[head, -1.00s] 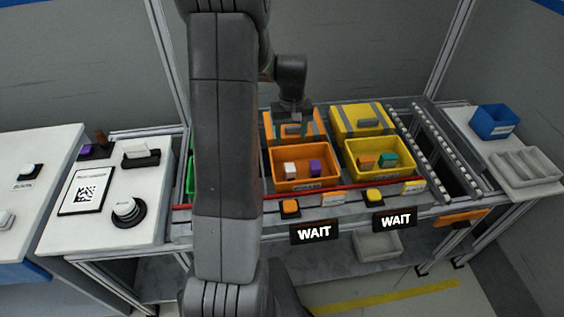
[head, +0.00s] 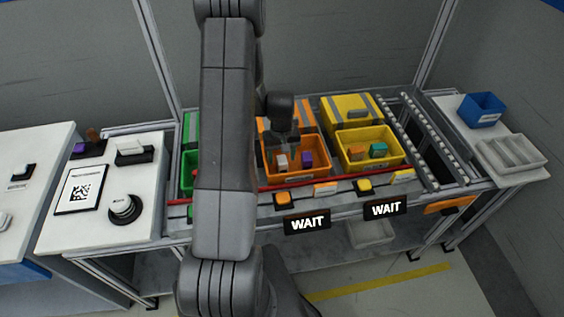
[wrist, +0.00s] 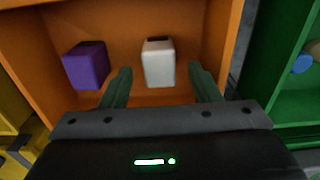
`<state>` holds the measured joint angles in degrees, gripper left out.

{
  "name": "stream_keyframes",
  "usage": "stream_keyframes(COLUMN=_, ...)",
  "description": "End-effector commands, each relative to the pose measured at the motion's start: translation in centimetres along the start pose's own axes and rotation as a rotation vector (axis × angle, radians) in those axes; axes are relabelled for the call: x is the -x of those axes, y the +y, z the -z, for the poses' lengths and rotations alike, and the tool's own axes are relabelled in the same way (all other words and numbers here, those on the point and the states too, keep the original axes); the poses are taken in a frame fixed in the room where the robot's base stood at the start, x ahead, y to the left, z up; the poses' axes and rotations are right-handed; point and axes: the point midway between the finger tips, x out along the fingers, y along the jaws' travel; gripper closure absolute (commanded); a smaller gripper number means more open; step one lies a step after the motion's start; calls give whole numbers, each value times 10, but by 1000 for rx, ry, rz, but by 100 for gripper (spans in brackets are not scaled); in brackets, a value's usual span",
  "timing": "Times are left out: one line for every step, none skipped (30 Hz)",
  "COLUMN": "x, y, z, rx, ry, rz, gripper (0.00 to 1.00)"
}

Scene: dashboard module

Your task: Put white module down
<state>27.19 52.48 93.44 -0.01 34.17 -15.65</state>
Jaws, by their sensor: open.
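The white module (wrist: 158,63) stands in the orange bin (wrist: 120,20), with a purple module (wrist: 86,65) beside it. In the head view the white module (head: 281,162) shows at the left of the orange bin (head: 322,174), the purple module (head: 307,159) to its right. My gripper (wrist: 160,80) is open in the wrist view. Its two green fingers are apart, one on either side of the white module's near end, with a visible gap on each side. In the head view the fingers are hard to make out above the orange bin.
The yellow bin (head: 370,162) to the right holds an orange and a teal module. A green bin (head: 187,178) is partly hidden behind my arm. A red rail (head: 330,183) runs along the bins' front. Two signs below read WAIT.

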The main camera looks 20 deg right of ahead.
Motion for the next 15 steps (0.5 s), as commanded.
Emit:
stream_keyframes(x=-5, y=0, z=0, rx=0, ry=-1, rz=0, gripper=44)
stream_keyframes(x=-8, y=0, z=0, rx=0, ry=-2, rz=0, gripper=44)
stream_keyframes(x=-11, y=0, z=0, rx=0, ry=-1, rz=-1, gripper=44)
stream_keyframes(x=-13, y=0, z=0, rx=0, ry=0, rz=-1, gripper=44)
stream_keyframes(x=-15, y=0, z=1, rx=0, ry=1, rz=-1, gripper=44)
stream_keyframes(x=-16, y=0, z=1, rx=0, ry=2, rz=-2, gripper=44)
stream_keyframes(x=-17, y=0, z=1, rx=0, ry=2, rz=-2, gripper=44)
stream_keyframes(x=-17, y=0, z=1, rx=0, ry=2, rz=-2, gripper=44)
stream_keyframes(x=-17, y=0, z=1, rx=0, ry=2, rz=-2, gripper=44)
stream_keyframes(x=-18, y=0, z=1, rx=0, ry=2, rz=-2, gripper=44)
stream_keyframes(x=-17, y=0, z=1, rx=0, ry=2, rz=-2, gripper=44)
stream_keyframes(x=-17, y=0, z=1, rx=0, ry=2, rz=-2, gripper=44)
stream_keyframes(x=-17, y=0, z=1, rx=0, ry=2, rz=-2, gripper=44)
stream_keyframes(x=-17, y=0, z=1, rx=0, ry=2, rz=-2, gripper=46)
stream_keyframes(x=-17, y=0, z=1, rx=0, ry=2, rz=-2, gripper=53)
